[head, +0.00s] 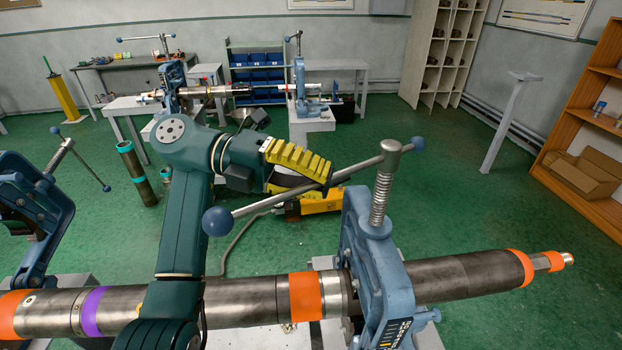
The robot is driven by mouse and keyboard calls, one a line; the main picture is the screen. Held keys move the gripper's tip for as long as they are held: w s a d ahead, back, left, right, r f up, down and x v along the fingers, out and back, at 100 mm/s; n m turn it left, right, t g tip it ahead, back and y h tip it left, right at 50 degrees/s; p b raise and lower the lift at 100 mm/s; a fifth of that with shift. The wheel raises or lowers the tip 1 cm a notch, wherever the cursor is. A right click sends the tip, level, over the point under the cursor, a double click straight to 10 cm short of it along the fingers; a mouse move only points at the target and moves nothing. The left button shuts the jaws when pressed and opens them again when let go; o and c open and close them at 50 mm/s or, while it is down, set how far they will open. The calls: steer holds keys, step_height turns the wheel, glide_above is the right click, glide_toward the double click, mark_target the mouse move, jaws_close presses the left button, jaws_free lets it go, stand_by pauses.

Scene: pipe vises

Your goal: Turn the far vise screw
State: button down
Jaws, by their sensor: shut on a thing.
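A blue vise (375,265) stands at the right and clamps a long dark pipe (240,302). Its threaded vise screw (380,205) stands upright above it. A steel handle bar (262,206) with blue ball ends crosses the screw's head, slanting from lower left to upper right. My gripper (316,182), with a ridged yellow finger, is shut on the handle bar, left of the screw. Its other finger is largely hidden. A second blue vise (35,220) with its own handle (85,162) stands at the left edge, partly cut off.
My arm passes over the pipe between the two vises. A yellow thing (322,202) shows behind the bar, partly hidden. Several upright pipes (135,172) stand on the green floor. Benches with more vises (300,88) are at the back. Shelves (590,130) stand at the right; floor before them is clear.

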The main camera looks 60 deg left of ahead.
steer(key=shift+r, duration=0.4)
steer(key=c, duration=1.1)
jaws_free()
steer(key=shift+w, duration=0.15)
steer(key=shift+f, duration=0.2)
steer(key=v, duration=0.7)
steer(key=shift+s+a, duration=0.15)
steer(key=shift+s, duration=0.15)
steer(key=shift+w, duration=0.1)
